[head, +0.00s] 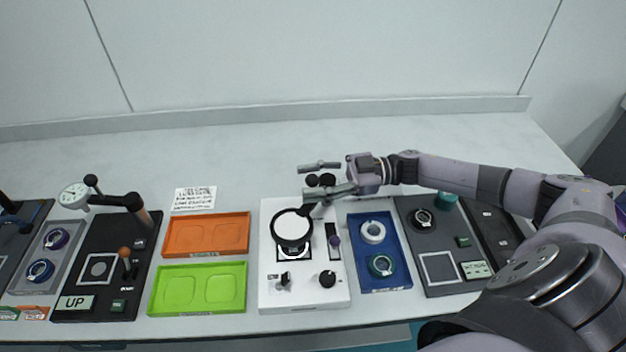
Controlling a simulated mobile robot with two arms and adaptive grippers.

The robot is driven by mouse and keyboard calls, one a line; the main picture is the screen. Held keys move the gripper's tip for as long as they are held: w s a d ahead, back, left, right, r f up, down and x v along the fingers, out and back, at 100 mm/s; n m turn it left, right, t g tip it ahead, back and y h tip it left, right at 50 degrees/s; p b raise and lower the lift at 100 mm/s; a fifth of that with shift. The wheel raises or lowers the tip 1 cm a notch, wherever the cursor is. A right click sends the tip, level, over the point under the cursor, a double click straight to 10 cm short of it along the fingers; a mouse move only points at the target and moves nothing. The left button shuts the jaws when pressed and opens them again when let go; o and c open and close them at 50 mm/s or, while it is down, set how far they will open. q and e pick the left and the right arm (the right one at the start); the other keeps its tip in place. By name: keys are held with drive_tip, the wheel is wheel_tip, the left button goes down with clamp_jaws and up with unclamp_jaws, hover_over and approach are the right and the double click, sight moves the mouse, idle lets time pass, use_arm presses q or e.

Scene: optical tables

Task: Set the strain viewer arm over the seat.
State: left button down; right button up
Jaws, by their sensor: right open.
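The strain viewer is a white plate (265,290) in the middle of the table. Its arm carries a round white disc in a black ring (292,225), raised above the plate. The seat, a black square with a white ring (284,256), shows partly below the disc's front edge. The disc hides its rear part, so I cannot tell whether they line up exactly. My right gripper (318,181) is open behind and right of the disc, with dark round knobs (327,179) between its fingers. I cannot tell whether it touches them. My left gripper is not in view.
Orange (207,253) and green (155,300) trays lie left of the viewer. A blue tray (400,286) with ring parts lies right. The table behind the row is mostly clear.

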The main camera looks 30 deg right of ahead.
drive_tip(key=v, duration=1.2)
drive_tip(key=shift+f, duration=0.1)
